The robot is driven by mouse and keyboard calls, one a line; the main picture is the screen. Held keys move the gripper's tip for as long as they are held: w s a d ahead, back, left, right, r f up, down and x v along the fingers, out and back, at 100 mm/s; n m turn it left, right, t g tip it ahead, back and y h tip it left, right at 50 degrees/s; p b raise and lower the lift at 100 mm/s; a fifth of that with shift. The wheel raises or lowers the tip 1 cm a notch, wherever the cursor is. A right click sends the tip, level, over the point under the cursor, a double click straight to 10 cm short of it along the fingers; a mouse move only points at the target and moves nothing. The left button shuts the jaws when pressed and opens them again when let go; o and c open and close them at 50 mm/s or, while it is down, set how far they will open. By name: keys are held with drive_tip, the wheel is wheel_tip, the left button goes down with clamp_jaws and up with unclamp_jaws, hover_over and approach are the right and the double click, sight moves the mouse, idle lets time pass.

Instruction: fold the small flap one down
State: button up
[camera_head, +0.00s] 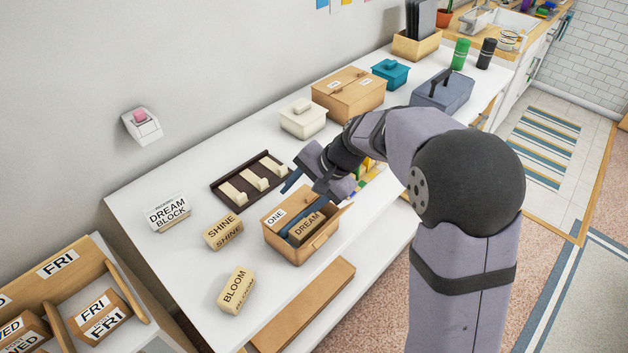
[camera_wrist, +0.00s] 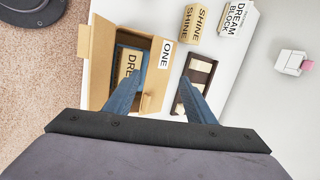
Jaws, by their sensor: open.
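The small flap one (camera_head: 275,217), labelled ONE, is raised at the box's left side; in the wrist view the flap (camera_wrist: 163,68) lies right of the opening. My gripper (camera_head: 308,184) is open and empty, above the far side of the box. In the wrist view its blue fingers are spread, the left one over the box opening and the right one over the dark rack. I cannot tell whether a finger touches the flap.
A dark rack (camera_head: 228,187) with pale blocks lies behind the box. SHINE (camera_head: 222,233) and BLOOM (camera_head: 236,289) blocks stand to its left, with a DREAM BLOCK sign (camera_head: 168,212) farther left.

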sight(312, 195)
drive_tip(key=w+a+n, duration=0.1)
drive_tip(key=w+a+p, duration=0.1)
drive_tip(key=w+a+f+n+g, duration=0.1)
drive_tip(key=a, duration=0.1)
drive_tip(key=shift+a+n+h+p, duration=0.1)
drive_tip(key=shift+n+h+p, duration=0.2)
drive_tip(key=w+n, duration=0.1)
drive_tip(key=n, duration=0.1)
drive_tip(key=w+n+h, duration=0.1)
drive_tip(key=shift+w+a+n, duration=0.1)
drive_tip(key=shift+w+n, duration=0.2)
drive_tip(key=shift+n, duration=0.1)
drive_tip(key=d+r+n+h, duration=0.1)
drive_tip(key=d+n, duration=0.1)
drive_tip(key=n, duration=0.1)
drive_tip(key=d+r+n+h, duration=0.1)
drive_tip(key=d+r+n, duration=0.1)
drive_tip(key=n, duration=0.1)
drive_tip(key=d+r+n+g+h, duration=0.1)
drive_tip(key=d+n, duration=0.1)
drive_tip(key=d, duration=0.1)
drive_tip(key=shift+w+r+n+h, duration=0.3)
drive_tip(key=shift+w+n+h, duration=0.05)
drive_tip(key=shift+n+h, duration=0.05)
drive_tip(key=shift+s+n, duration=0.25)
drive_tip(key=shift+n, duration=0.45)
drive_tip(key=shift+f, duration=0.15)
drive_tip(key=shift+f+p, duration=1.45)
drive_tip(key=shift+f, duration=2.1)
